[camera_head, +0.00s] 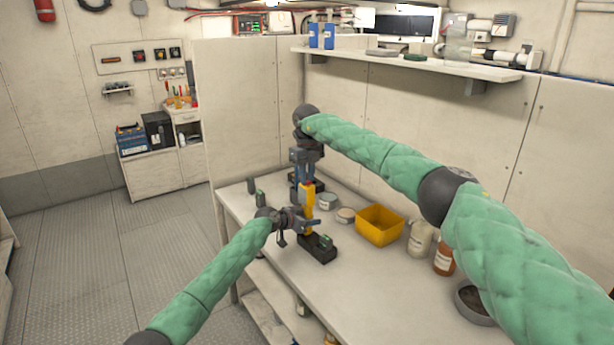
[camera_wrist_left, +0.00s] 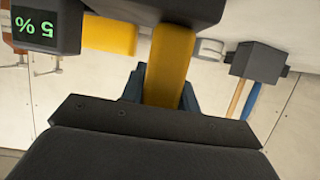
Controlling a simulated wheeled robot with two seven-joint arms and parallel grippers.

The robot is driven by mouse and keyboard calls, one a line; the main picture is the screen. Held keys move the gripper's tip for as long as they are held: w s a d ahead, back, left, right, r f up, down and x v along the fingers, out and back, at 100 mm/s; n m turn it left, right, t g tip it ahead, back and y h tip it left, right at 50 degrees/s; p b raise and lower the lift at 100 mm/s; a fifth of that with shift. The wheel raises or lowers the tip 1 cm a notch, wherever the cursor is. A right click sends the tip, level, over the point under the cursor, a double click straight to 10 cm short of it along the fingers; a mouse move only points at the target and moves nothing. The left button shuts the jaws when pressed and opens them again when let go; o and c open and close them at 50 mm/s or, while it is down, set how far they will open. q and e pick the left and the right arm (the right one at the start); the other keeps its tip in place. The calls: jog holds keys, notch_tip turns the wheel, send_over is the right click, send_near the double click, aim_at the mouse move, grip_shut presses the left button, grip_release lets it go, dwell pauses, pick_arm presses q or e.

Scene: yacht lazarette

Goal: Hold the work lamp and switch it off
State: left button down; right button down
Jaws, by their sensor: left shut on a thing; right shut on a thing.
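The work lamp (camera_head: 308,196) shows as an upright yellow body between my two grippers, above the bench. My left gripper (camera_head: 303,223) is shut at its lower part. In the left wrist view the yellow body (camera_wrist_left: 171,62) stands between the fingers of the left gripper (camera_wrist_left: 162,88). My right gripper (camera_head: 305,172) comes from above and is shut on the lamp's upper part. The lamp's switch and lens are not clearly visible.
A black block (camera_head: 318,248) with a green patch is below my left gripper. A yellow bin (camera_head: 379,226), bottles (camera_head: 420,238) and small tins (camera_head: 345,215) stand right of the lamp. The wall shelf (camera_head: 400,64) is above. The bench (camera_head: 310,288) is clear in front.

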pick_arm(q)
jog(key=shift+s+f, duration=0.1)
jog(key=shift+f, duration=0.1)
pick_arm(e)
jog(key=shift+d+f, duration=0.1)
jog(key=shift+d, duration=0.05)
jog(key=c, duration=1.3)
grip_release()
notch_tip(320, 180, up, 12)
jog(key=shift+r, duration=0.1)
pick_arm(q)
jog(key=c, duration=1)
grip_release()
jog(key=shift+o, duration=0.2)
pick_arm(e)
jog(key=shift+w, duration=0.15)
pick_arm(q)
jog(key=shift+r, duration=0.1)
